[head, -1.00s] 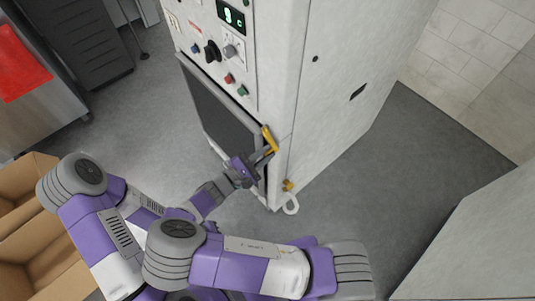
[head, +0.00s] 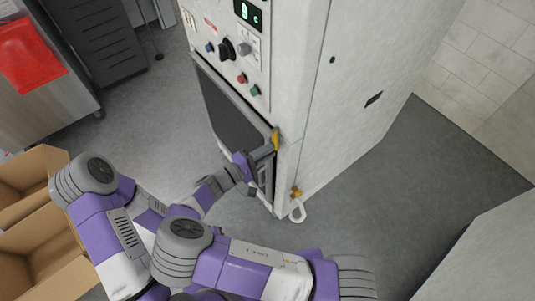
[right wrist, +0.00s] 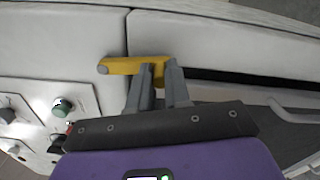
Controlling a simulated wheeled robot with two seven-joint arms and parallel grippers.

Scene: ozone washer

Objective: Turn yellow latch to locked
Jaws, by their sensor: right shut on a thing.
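The yellow latch (head: 275,138) sits at the right edge of the white machine's dark-windowed door (head: 232,112). In the right wrist view the latch (right wrist: 120,66) is a yellow bar with a grey end, pointing left across the gap line. My right gripper (head: 264,151) is at the latch, and its two grey fingers (right wrist: 161,72) are shut on the latch's right part. The fingers hide some of the latch. The door looks closed or nearly so. My left gripper is not in view.
The control panel (head: 238,48) with knobs and buttons is above the door. A small yellow fitting with a white loop (head: 297,210) is low on the machine's corner. Open cardboard boxes (head: 50,240) stand at the left. Grey floor is free right of the machine.

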